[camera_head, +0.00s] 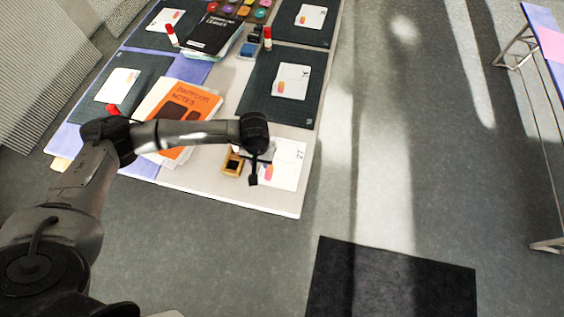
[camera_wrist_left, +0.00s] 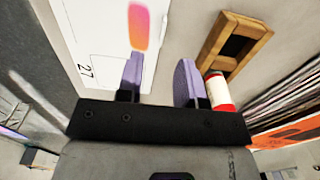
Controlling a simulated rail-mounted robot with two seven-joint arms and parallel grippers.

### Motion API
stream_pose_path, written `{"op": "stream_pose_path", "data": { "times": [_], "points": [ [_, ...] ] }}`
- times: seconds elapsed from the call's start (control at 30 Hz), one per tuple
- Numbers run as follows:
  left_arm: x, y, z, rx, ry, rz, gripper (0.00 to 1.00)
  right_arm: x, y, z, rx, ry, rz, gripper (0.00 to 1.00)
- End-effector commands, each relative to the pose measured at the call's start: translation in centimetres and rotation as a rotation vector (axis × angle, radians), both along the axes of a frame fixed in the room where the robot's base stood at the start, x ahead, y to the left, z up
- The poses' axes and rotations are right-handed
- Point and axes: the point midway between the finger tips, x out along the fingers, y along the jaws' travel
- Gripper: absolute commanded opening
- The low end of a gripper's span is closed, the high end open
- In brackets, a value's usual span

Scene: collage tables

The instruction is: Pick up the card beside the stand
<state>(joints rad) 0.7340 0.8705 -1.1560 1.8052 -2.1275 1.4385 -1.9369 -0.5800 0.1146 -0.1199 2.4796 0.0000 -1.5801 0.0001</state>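A white card (camera_head: 289,176) with a pink-and-orange patch and a small printed number lies flat near the front right corner of the table. It shows in the left wrist view too (camera_wrist_left: 92,38). A small wooden stand (camera_head: 231,170) with a dark opening is to its left; it is at the upper right in the left wrist view (camera_wrist_left: 216,45). My left gripper (camera_wrist_left: 160,80) is open with nothing between its fingers. One finger overlaps the card's edge by the patch, the other is nearer the stand. Contact with the card cannot be told. My right gripper is out of view.
A red-capped white glue stick (camera_wrist_left: 216,90) lies by the stand. An orange book (camera_head: 188,110) is left of the stand. Dark mats (camera_head: 252,100) with other cards, a black book (camera_head: 213,36) and paint pots (camera_head: 243,11) fill the table farther back.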

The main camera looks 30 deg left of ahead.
Motion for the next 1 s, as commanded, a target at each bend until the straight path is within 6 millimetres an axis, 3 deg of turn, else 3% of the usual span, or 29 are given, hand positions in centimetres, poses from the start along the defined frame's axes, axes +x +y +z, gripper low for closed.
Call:
{"op": "stream_pose_path", "data": {
  "times": [0.23,0.53,0.8,1.0],
  "points": [
    [-0.2,0.0,-1.1,0.000,0.002,0.000,0.34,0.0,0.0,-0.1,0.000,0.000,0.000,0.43],
    [-0.4,0.0,-4.8,-0.001,0.003,0.001,0.34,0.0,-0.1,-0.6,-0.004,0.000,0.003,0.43],
    [-0.4,0.0,-5.3,0.000,0.000,0.000,0.34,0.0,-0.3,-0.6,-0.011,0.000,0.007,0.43],
    [-0.4,0.0,-5.3,0.000,0.000,0.000,0.17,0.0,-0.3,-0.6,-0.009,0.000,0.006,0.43]
  ]
}}
